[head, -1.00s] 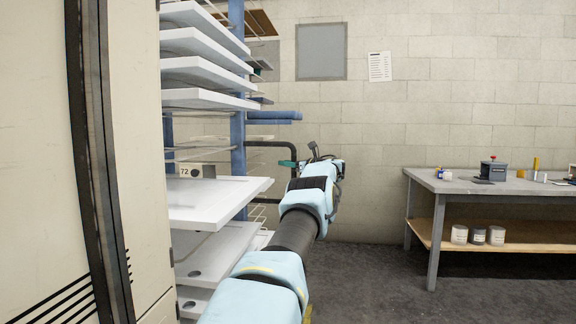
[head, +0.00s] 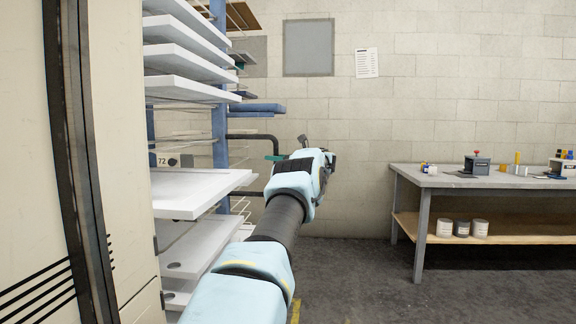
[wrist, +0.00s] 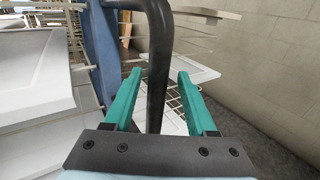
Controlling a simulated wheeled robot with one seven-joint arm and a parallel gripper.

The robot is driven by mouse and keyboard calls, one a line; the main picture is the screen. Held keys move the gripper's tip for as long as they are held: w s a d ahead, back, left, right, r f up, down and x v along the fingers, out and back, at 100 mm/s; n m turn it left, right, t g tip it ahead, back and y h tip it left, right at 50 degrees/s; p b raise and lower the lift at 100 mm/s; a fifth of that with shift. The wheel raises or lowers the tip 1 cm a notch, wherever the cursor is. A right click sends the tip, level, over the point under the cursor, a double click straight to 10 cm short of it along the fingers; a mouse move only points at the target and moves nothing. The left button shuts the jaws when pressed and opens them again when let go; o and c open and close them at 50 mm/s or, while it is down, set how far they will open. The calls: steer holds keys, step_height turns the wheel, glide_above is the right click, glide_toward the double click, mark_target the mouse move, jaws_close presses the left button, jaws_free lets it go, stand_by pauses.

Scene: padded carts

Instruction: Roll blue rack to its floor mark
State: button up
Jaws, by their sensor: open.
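The blue rack (head: 219,125) stands at the left in the head view, with blue posts, wire shelves and several white panels. Its black handle bar (head: 262,137) sticks out to the right and bends down. My gripper (head: 276,158) is at that bend. In the wrist view my gripper (wrist: 159,76) is open, and the handle's upright part (wrist: 158,40) runs between its green fingers in the picture. I cannot tell whether the fingers touch it. A yellow strip (head: 296,309) shows on the floor, partly hidden by my arm; whether it is the floor mark is unclear.
A pale cabinet-like body (head: 120,160) fills the near left. A grey workbench (head: 470,182) with small items and cans on its lower shelf stands at the right. A block wall (head: 350,130) closes the back. Dark floor (head: 370,290) between rack and bench is clear.

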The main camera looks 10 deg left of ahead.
steer(key=b+v, duration=0.2)
steer(key=v, duration=0.6)
steer(key=shift+s, duration=0.25)
steer(key=shift+d, duration=0.15)
